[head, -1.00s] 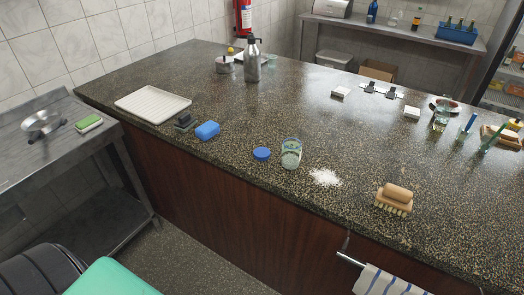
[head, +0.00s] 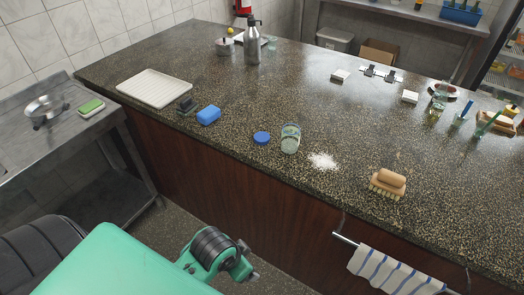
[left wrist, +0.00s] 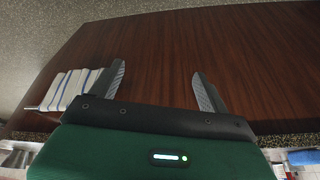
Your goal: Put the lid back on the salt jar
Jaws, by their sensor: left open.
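The salt jar (head: 290,139) is a clear glass jar with a label, standing without a lid near the front edge of the speckled counter. Its round blue lid (head: 261,138) lies on the counter just left of it, apart from it. In the left wrist view my left gripper (left wrist: 160,86) is open and empty, its two fingers wide apart in front of the brown wooden counter front. In the head view my green arm shows at the bottom, below and in front of the counter; its fingers cannot be made out. My right gripper is not in view.
Spilled salt (head: 323,161) lies right of the jar, and a brush with a wooden block (head: 388,184) further right. A blue sponge (head: 208,115) and a white tray (head: 154,88) are to the left. A striped towel (head: 393,272) hangs on a front rail. The counter behind the jar is clear.

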